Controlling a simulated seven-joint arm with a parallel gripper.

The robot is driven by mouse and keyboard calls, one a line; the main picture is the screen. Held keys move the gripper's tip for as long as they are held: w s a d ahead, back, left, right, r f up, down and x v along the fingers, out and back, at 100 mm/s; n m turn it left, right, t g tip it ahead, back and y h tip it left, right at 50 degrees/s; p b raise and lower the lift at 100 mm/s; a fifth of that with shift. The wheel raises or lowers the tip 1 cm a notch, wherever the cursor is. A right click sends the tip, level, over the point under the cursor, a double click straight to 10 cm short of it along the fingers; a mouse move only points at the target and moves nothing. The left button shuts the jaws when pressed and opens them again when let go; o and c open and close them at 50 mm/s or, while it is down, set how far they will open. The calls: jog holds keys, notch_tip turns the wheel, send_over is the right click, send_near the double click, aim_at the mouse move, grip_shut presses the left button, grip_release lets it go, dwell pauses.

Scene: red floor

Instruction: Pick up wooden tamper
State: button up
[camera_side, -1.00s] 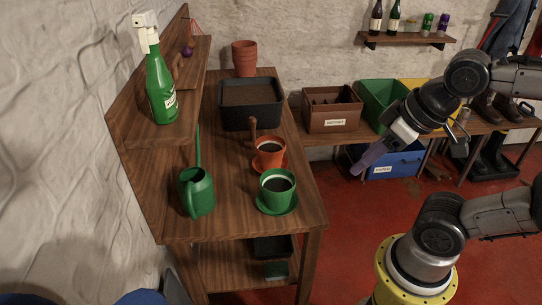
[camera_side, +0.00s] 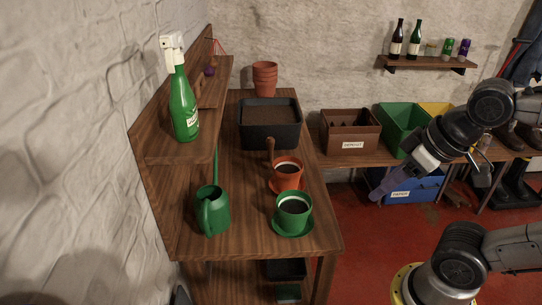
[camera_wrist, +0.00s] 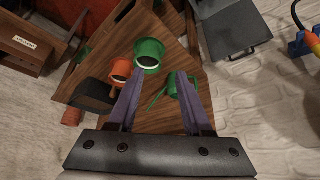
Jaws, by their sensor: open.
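A brown wooden handle with a rounded end, which looks like the wooden tamper (camera_side: 270,147), stands on the wooden bench just behind the orange pot (camera_side: 288,173) in the side view. Its lower part is hidden. My gripper (camera_side: 378,192) is to the right of the bench, above the red floor, well apart from the tamper. In the wrist view my gripper (camera_wrist: 159,76) has its two purple fingers spread with nothing held between them. The orange pot (camera_wrist: 122,68) shows beyond the left finger there, with a small orange-brown piece beside it that I cannot identify surely.
A green pot (camera_side: 293,212) of dark soil stands at the bench's front right, with a green watering can (camera_side: 213,210) to its left. A black tray (camera_side: 270,130) of soil and stacked terracotta pots (camera_side: 264,78) are behind. A green spray bottle (camera_side: 184,105) stands on the raised shelf.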

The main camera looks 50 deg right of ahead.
jog(key=o, duration=0.4)
jog(key=shift+c, duration=0.2)
